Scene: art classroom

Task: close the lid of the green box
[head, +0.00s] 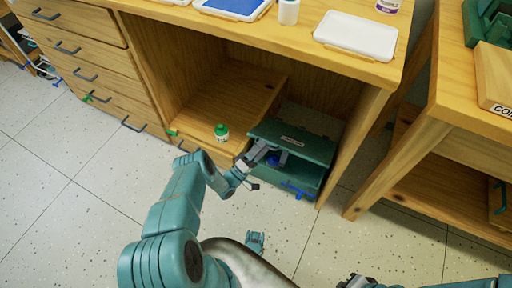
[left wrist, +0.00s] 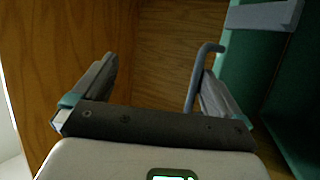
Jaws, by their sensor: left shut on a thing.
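My left gripper (head: 268,155) is at the lid's left side, shut on the lid, though the contact is hard to see. In the left wrist view the fingers (left wrist: 150,85) stand apart, with a grey bent rod (left wrist: 199,72) by the right finger and green panels (left wrist: 238,60) beyond. My right gripper (head: 356,282) barely shows at the bottom edge.
Wooden drawers (head: 75,45) are on the left. The bench's right side panel (head: 357,140) is close to the box. Another wooden table (head: 450,110) stands on the right. The tiled floor in front is mostly clear.

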